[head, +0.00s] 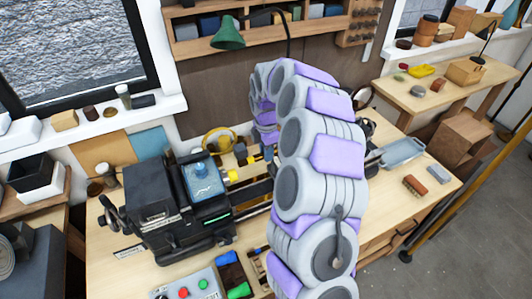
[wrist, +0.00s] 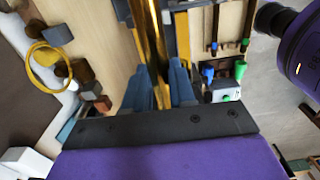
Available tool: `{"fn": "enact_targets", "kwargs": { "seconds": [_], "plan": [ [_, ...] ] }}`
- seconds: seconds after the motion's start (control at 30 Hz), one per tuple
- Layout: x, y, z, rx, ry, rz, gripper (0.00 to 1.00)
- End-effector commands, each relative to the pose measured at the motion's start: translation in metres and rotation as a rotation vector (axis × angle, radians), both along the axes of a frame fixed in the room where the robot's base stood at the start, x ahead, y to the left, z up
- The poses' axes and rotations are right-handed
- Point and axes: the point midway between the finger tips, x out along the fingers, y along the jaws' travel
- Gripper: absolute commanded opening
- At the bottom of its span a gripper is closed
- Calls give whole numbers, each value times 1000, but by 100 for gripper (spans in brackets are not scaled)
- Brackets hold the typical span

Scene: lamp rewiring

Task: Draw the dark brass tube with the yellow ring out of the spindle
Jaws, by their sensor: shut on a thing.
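My gripper (wrist: 159,76) shows in the wrist view with its blue fingers on both sides of a brass tube (wrist: 151,28). It is shut on the tube, which runs from between the fingers to the top edge of the picture. In the head view the dark lathe (head: 150,200) with a blue-topped headstock (head: 203,178) stands on the bench. A yellow band (head: 231,176) shows at the right side of that headstock, where the spindle is. I cannot tell how much of the tube is inside the spindle. My arm hides most of the gripper in the head view.
A yellow cable coil (head: 218,139) lies behind the lathe. A tray with green and blue pieces (head: 237,291) and a control box with coloured buttons (head: 186,291) are in front. A green lamp (head: 229,34) hangs above. A brush (head: 414,186) lies at the bench's right.

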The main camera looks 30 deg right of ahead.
Motion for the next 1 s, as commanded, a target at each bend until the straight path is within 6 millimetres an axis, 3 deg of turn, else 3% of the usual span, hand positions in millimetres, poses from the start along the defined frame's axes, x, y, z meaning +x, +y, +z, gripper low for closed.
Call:
{"fn": "enact_targets", "kwargs": {
  "seconds": [0.53, 1.0],
  "plan": [
    [0, 0, 31, 1, 1, 0, 0],
    [0, 0, 32, 0, 0, 0, 0]
  ]
}}
